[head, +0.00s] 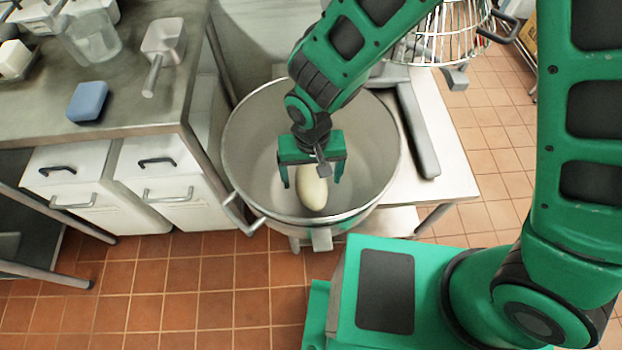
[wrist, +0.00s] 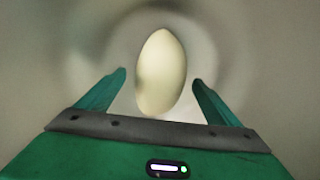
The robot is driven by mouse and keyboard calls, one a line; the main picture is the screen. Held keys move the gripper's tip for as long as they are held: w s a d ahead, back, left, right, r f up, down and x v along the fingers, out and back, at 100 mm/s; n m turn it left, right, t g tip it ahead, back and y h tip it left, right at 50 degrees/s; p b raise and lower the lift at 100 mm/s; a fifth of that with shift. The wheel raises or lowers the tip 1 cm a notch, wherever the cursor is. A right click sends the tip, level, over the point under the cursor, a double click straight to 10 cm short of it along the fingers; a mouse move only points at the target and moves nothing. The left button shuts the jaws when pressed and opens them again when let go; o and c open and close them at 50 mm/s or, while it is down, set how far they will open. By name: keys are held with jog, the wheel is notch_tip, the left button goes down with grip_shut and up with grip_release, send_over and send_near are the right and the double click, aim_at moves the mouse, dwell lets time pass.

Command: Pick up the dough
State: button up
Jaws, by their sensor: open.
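The dough (head: 313,190) is a pale, smooth, egg-shaped lump inside the large metal mixing bowl (head: 242,150). In the wrist view the dough (wrist: 162,75) is between and a little beyond the two fingertips, with a gap on both sides. My green gripper (head: 313,180) is open inside the bowl, pointing down, with the dough between its fingers in the head view. The gripper (wrist: 160,78) also shows in the wrist view with its fingers spread. I cannot tell how far above the bowl's bottom the fingertips are.
The bowl's rim and wall surround my gripper. A metal counter (head: 130,110) at the left holds a blue block (head: 88,101), a scoop (head: 163,45) and a clear container (head: 90,38). A wire whisk or guard (head: 440,35) stands behind at the right. The tiled floor in front is clear.

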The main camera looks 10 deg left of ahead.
aim_at(312, 175)
jog(key=shift+f, duration=1.35)
jog(key=c, duration=1.9)
jog(key=shift+r, duration=0.1)
jog(key=shift+r, duration=4.95)
jog(key=shift+r, duration=0.15)
jog(key=shift+r, duration=1.85)
